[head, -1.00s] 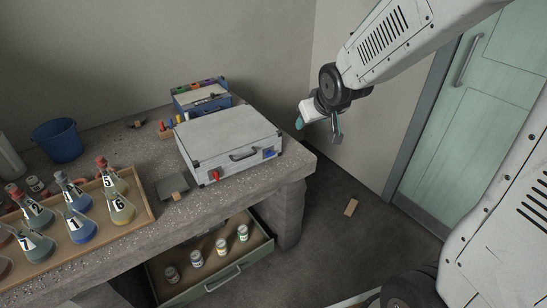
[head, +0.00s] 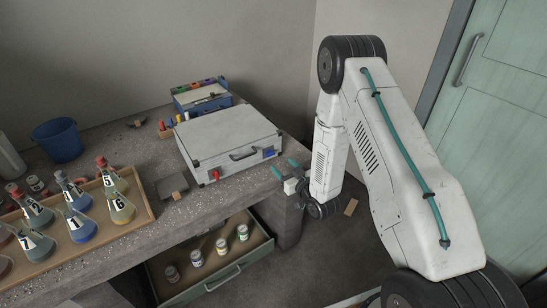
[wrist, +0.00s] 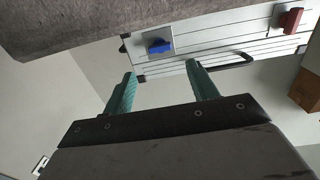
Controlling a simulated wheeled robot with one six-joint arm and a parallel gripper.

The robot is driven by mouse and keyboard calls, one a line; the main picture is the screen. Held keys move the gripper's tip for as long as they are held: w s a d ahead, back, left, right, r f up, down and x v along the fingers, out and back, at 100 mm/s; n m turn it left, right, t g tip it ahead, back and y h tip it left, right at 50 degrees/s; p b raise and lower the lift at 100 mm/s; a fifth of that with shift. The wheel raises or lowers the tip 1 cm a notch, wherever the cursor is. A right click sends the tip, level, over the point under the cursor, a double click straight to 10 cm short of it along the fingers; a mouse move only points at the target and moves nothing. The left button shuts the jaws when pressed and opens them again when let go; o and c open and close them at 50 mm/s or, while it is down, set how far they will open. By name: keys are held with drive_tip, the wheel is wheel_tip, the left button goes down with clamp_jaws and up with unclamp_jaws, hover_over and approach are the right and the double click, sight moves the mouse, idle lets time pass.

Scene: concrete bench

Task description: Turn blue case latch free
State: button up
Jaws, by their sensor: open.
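The white case (head: 230,138) lies shut on the bench, with its handle (head: 243,155) on the front face. The blue latch (head: 268,152) is at the right end of that face and the red latch (head: 214,175) at the left end. My gripper (head: 285,168) is open and empty, in front of the bench edge near the case's right end, apart from the case. In the wrist view, my two teal fingers (wrist: 160,92) point toward the case front. The blue latch (wrist: 159,46) shows beyond and between them, and the red latch (wrist: 290,19) is at upper right.
A tray (head: 150,213) of several flasks stands at the left of the bench. An open drawer (head: 268,243) with several jars juts out below. A blue toolbox (head: 204,105) is behind the case, and a blue bucket (head: 57,142) stands at back left.

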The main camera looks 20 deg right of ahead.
sight(271, 154)
drive_tip(key=shift+x, duration=3.75)
drive_tip(key=shift+f, duration=0.1)
